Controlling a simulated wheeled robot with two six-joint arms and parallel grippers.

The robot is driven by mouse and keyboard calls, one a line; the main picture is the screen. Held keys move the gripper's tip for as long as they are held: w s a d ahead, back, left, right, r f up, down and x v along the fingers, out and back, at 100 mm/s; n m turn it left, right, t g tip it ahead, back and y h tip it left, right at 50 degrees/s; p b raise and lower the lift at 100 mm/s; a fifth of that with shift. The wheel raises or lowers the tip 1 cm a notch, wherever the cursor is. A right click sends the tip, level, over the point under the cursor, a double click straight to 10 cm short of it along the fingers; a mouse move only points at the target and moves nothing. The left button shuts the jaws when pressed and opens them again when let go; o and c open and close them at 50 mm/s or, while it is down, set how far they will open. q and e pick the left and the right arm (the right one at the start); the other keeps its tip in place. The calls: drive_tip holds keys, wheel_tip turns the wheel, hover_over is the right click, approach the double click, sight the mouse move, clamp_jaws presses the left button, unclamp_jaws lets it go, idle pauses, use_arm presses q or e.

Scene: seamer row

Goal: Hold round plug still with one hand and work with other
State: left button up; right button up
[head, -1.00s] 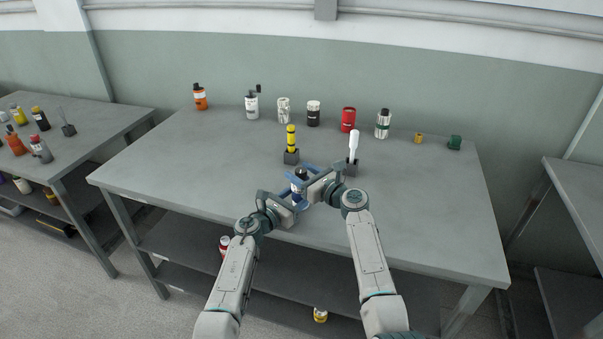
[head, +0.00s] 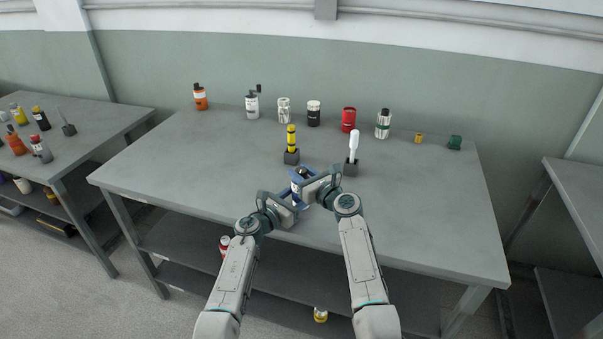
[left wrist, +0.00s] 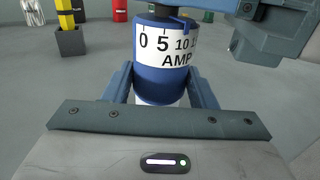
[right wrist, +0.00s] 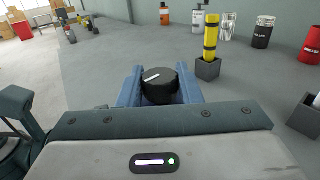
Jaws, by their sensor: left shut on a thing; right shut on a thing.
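The round plug is a blue cylinder (left wrist: 160,80) with a white band reading 0, 5, 10 and AMP in the left wrist view. Its black round top (right wrist: 159,87), with a white line mark, shows in the right wrist view. My left gripper (head: 294,201) is shut on the blue body, one finger on each side. My right gripper (head: 303,180) is shut on the black top, above the left one. In the head view the two grippers hide most of the plug, near the front of the table.
A yellow-and-black tool (head: 291,140) stands in a dark block behind the grippers. A white-handled tool (head: 353,147) stands in another block to the right. Several cans and bottles, including a red can (head: 348,119), line the table's back. The grey table (head: 420,210) is clear at both sides.

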drive_tip(key=o, duration=1)
drive_tip(key=shift+c, duration=0.2)
drive_tip(key=v, duration=1.2)
use_arm(q)
drive_tip(key=o, duration=1.1)
drive_tip(key=shift+o, duration=0.2)
drive_tip(key=shift+a, duration=0.1)
